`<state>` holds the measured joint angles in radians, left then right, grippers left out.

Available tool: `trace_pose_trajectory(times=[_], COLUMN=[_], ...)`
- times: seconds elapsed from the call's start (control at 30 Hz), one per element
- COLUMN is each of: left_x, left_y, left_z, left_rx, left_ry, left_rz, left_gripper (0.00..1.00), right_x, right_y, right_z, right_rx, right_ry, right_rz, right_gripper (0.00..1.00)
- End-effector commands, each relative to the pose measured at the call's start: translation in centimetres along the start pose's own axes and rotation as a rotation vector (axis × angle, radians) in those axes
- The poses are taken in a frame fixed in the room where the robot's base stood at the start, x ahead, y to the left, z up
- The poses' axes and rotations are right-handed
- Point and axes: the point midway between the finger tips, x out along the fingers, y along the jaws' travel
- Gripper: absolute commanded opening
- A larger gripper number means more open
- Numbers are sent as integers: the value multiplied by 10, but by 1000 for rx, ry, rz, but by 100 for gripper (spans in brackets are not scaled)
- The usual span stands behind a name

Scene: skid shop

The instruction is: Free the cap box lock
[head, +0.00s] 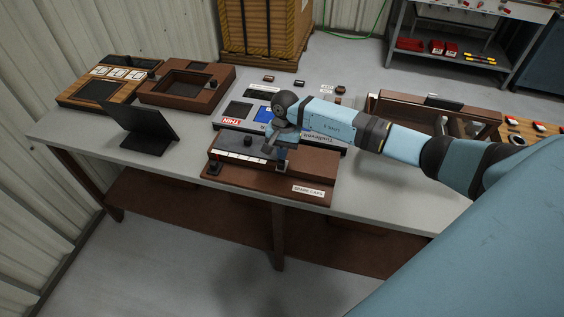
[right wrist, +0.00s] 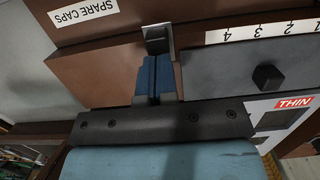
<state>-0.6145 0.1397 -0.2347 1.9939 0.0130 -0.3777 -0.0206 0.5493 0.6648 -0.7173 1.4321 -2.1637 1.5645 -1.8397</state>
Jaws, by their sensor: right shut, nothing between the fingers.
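The cap box (head: 315,178) is a brown wooden box labelled SPARE CAPS near the table's front edge. It has a dark grey sliding-type lid (head: 228,140) with a black knob (head: 248,140) and a white strip numbered in the right wrist view (right wrist: 262,28). A small metal lock with a dark block (head: 282,165) sits at the strip's right end; it also shows in the right wrist view (right wrist: 158,40). My right gripper (head: 271,146) is shut and empty, its blue fingertips (right wrist: 157,72) right at the lock; contact is unclear. My left gripper is out of view.
A black stand (head: 143,125) and framed wooden trays (head: 185,87) are at the left. A panel marked THIN (head: 231,121) lies behind the box. A wooden rack (head: 430,108) stands right, partly behind my right arm.

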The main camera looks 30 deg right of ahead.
Motion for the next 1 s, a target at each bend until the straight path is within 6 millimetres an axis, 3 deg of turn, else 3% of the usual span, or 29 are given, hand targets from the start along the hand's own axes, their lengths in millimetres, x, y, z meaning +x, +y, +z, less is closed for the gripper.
trace_pose_trajectory(times=[1.0], left_x=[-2], left_y=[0], left_z=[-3], left_rx=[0], left_ry=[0], left_rz=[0], left_gripper=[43], right_x=[3], right_y=[0], right_z=[17], right_rx=[0], right_ry=[-1], right_rz=[1], right_gripper=[0])
